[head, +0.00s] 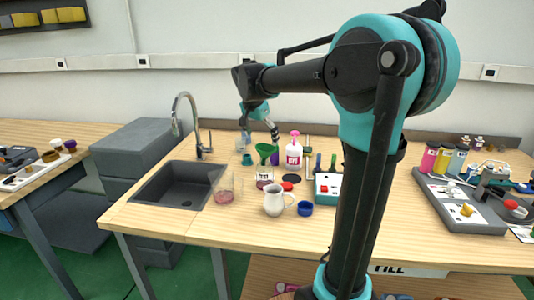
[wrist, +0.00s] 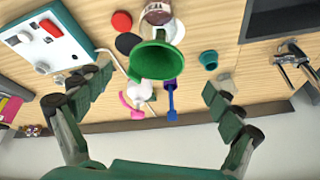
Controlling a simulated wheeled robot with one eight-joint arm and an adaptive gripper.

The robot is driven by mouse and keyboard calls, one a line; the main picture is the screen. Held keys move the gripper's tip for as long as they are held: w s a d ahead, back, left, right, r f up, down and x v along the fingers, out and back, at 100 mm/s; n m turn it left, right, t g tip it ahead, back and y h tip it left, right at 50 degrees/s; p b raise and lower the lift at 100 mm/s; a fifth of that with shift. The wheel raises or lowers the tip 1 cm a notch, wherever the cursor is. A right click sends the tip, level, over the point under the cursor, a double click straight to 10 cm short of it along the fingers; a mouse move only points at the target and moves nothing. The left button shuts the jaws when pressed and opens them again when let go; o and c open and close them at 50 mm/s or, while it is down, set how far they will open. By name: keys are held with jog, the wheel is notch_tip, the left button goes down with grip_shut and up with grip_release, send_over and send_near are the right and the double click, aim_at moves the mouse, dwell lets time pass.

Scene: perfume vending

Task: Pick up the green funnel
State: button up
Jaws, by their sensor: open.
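In the wrist view the funnel (wrist: 155,62) is near the middle, between and beyond my fingers, and seems to sit on a small glass jar (wrist: 158,14). My gripper (head: 272,132) is just above and beside the funnel in the head view. In the wrist view its two fingers are spread wide and empty (wrist: 157,84), with a visible gap on each side of the funnel. I cannot tell its exact height above the funnel.
A white bottle with a pink pump (head: 293,152) stands close right of the funnel. A teal cup (head: 247,159) is close left. A white mug (head: 274,201), a beaker (head: 224,190) and a blue lid (head: 305,208) are in front. The sink (head: 180,186) and faucet (head: 183,112) are left.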

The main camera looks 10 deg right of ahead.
aim_at(265, 149)
jog(key=shift+x, duration=3.3)
jog(key=shift+s+d, duration=0.15)
jog(key=shift+d, duration=0.05)
jog(key=shift+c, duration=0.3)
jog(key=c, duration=1)
